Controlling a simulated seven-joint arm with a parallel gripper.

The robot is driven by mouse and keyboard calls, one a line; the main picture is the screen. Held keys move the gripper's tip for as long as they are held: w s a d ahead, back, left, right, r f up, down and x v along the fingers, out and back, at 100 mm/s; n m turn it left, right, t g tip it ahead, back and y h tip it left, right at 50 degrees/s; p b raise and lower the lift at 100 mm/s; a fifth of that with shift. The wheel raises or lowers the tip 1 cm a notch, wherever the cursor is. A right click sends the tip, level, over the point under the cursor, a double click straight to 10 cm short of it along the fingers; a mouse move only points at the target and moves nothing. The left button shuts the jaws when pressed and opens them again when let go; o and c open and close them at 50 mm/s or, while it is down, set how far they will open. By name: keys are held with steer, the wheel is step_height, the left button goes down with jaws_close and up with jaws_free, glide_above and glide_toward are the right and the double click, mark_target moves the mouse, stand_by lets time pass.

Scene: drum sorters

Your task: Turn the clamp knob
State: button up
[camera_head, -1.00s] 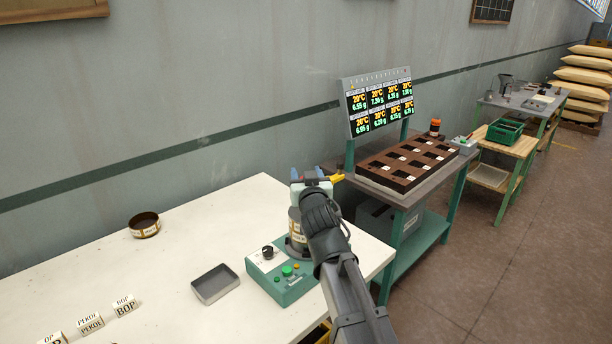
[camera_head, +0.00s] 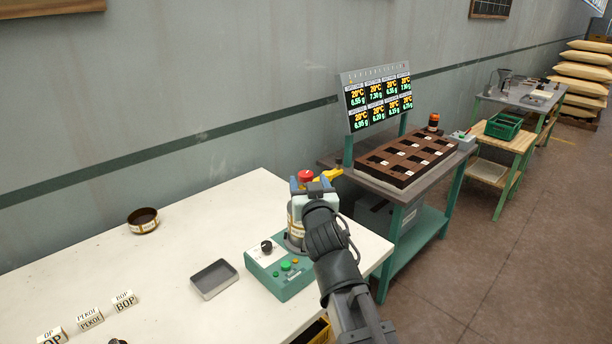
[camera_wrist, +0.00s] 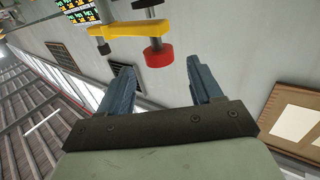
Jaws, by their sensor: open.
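The clamp knob (camera_head: 306,176) is a red round knob on the end of a yellow clamp arm (camera_head: 329,174), above the drum stack. In the wrist view the red knob (camera_wrist: 159,55) hangs on a dark stem below the yellow arm (camera_wrist: 140,29), just beyond and between my fingertips. My gripper (camera_wrist: 157,76) is open and empty, with one blue finger on each side of the knob's line; I see no contact.
The base carries a black dial (camera_head: 267,247) and a green button (camera_head: 285,265). A grey tray (camera_head: 214,279), a round tin (camera_head: 144,221) and label blocks lie on the white table (camera_head: 190,235). A brown rack (camera_head: 407,158) and display (camera_head: 377,101) stand beyond to the right.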

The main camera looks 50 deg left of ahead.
steer(key=v, duration=0.6)
steer(key=shift+s+d, duration=0.2)
steer(key=shift+d, duration=0.05)
steer(key=s+a+f+n+g, duration=0.2)
steer(key=s+a+f+n, duration=0.15)
steer(key=s+a, duration=1.2)
steer(key=w+d+r+m+t+h, duration=0.4)
steer(key=w+d+m+t+h, duration=0.45)
steer(key=w+m+h, duration=0.35)
steer(key=shift+m+t, duration=0.25)
steer(key=shift+t, duration=0.2)
steer(key=w+a, duration=0.1)
steer(key=w, duration=0.3)
steer(key=w+a, duration=0.1)
steer(key=w, duration=0.3)
steer(key=w+a, duration=0.1)
steer(key=w, duration=0.3)
steer(key=shift+f, duration=0.25)
